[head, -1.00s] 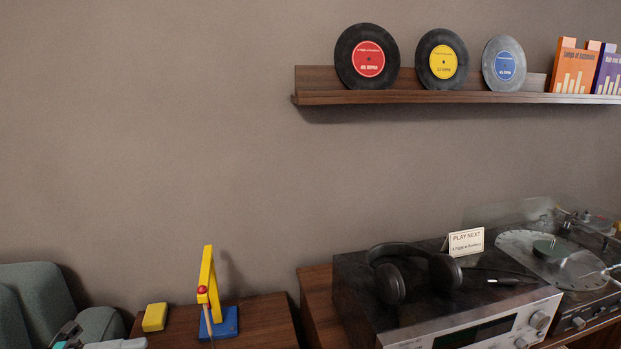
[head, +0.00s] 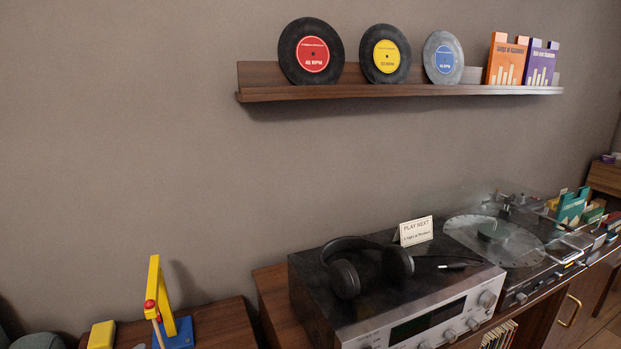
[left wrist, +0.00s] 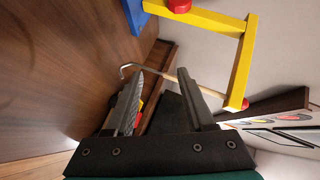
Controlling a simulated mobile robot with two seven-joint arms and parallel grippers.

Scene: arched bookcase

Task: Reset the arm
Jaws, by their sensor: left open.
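My left gripper (left wrist: 159,75) is open in the left wrist view, with its two dark fingers apart. A thin tan rod with a bent end (left wrist: 207,91) shows beyond the fingers; I cannot tell whether it touches them. A yellow frame (left wrist: 242,65) with a red knob stands just beyond, to the upper right. In the head view the yellow frame (head: 154,284) stands on a blue base (head: 180,334) on a low wooden cabinet, with the tan rod beside it. Neither gripper shows in the head view.
A yellow block (head: 101,336) lies left of the frame. An amplifier (head: 420,320) with black headphones (head: 347,278) on it, a "PLAY NEXT" card (head: 416,231) and a turntable (head: 520,250) stand to the right. A wall shelf (head: 400,91) holds records. The wall at left is bare.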

